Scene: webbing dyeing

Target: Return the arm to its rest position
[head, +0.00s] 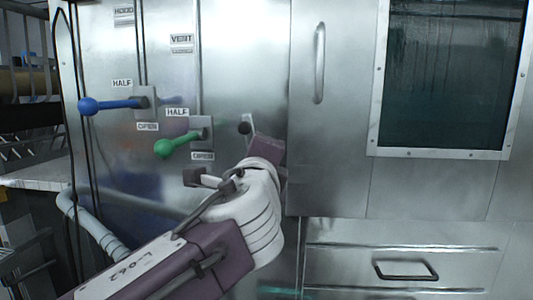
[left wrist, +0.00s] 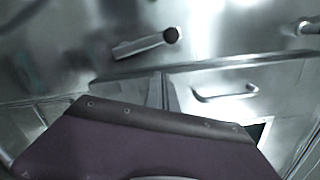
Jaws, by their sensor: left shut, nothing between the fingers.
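My left arm comes in from the lower left in the head view, its white wrist in front of the steel cabinet (head: 340,180). The purple body of my left gripper (head: 268,150) shows beyond the wrist; its fingertips are hard to make out there. In the left wrist view the gripper's fingers (left wrist: 163,92) are together and empty. A black-knobbed lever (head: 245,128) is just left of the gripper in the head view, and it also shows in the left wrist view (left wrist: 148,45), apart from the fingers. My right gripper is not in view.
A blue-knobbed lever (head: 110,104) and a green-knobbed lever (head: 180,144) stick out from the panel at left, near HALF and OPEN labels. A vertical door handle (head: 320,63), a dark window (head: 447,75) and a drawer handle (head: 405,270) are at right. A pale pipe (head: 90,225) is at lower left.

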